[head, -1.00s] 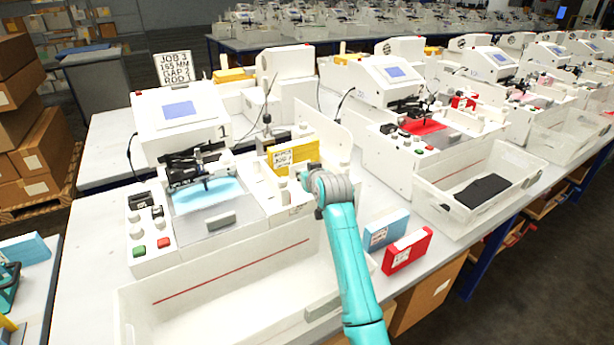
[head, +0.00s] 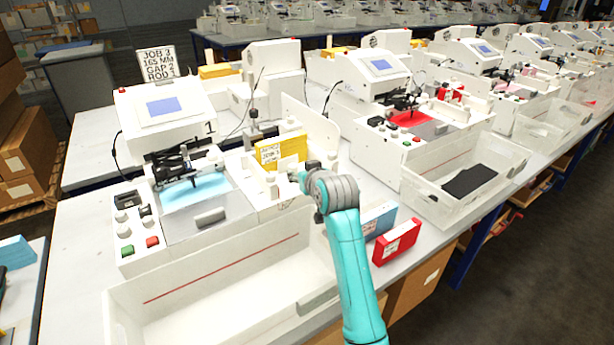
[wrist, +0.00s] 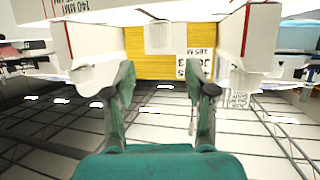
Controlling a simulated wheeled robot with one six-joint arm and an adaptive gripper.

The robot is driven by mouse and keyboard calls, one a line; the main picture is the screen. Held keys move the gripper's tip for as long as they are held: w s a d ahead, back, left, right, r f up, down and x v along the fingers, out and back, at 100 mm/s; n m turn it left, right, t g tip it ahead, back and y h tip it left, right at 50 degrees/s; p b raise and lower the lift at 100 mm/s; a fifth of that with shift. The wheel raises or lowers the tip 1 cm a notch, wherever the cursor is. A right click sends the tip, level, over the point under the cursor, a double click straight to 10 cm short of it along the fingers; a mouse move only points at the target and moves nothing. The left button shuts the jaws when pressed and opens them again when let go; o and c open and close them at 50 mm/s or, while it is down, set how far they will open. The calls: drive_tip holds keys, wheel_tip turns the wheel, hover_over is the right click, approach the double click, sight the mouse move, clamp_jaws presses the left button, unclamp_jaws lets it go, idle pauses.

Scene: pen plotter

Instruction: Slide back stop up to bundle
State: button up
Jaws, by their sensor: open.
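The yellow bundle (head: 283,152), with a white label, stands upright in the white feed bay at the right of the nearest machine. It also shows in the wrist view (wrist: 150,63), upside down, beyond my fingers. A small white block (wrist: 158,36) is against the bundle's face there; I cannot tell if it is the back stop. White upright parts (head: 270,187) stand just in front of the bundle in the head view. My gripper (wrist: 163,90) is open, with nothing between its fingers. In the head view my wrist hides most of it, close to the bay's near right side.
A white tray (head: 150,318) with a red line lies in front of the machine. Blue (head: 378,220) and red (head: 396,242) boxes stand right of my arm. A tall white panel (head: 312,122) stands behind the bay. A job sign (head: 158,64) stands at the back left.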

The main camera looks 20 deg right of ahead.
drive_tip(key=shift+v, duration=2.1)
